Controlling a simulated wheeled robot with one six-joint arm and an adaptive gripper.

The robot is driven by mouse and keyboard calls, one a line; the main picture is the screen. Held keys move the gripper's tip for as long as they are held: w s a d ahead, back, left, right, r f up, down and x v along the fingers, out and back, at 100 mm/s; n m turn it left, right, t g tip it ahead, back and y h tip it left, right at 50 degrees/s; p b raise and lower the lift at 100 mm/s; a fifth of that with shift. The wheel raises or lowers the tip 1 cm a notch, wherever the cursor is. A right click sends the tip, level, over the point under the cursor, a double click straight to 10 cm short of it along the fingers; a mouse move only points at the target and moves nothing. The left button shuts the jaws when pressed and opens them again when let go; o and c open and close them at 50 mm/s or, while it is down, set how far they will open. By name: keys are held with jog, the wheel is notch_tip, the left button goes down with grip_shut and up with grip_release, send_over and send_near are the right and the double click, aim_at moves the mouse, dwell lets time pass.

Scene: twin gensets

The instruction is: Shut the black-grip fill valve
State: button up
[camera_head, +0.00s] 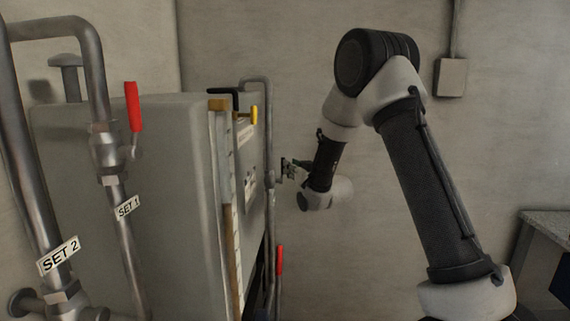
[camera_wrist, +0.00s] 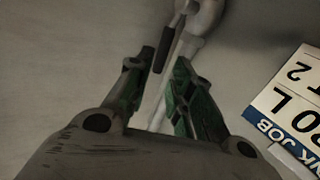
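The black grip (camera_wrist: 164,49) of a valve lever shows in the wrist view, just ahead of and between the fingertips of my gripper (camera_wrist: 165,63). A metal valve body or pipe (camera_wrist: 205,16) is at its upper end. My gripper's green-padded fingers are apart, and I see no clear contact with the grip. In the head view my gripper (camera_head: 291,170) is beside the vertical pipe (camera_head: 270,150) at the far end of the grey tank. The black grip is too small or hidden to make out there.
A red-handled valve (camera_head: 134,107) is on the near SET 1 pipe, and another red handle (camera_head: 280,260) is lower down. A yellow knob (camera_head: 253,115) and a black bent bar (camera_head: 222,93) are by the grey tank (camera_head: 170,190). A label plate (camera_wrist: 290,105) is right of my gripper.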

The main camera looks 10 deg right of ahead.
jog(key=x, duration=0.7)
jog(key=shift+f, duration=0.1)
grip_shut()
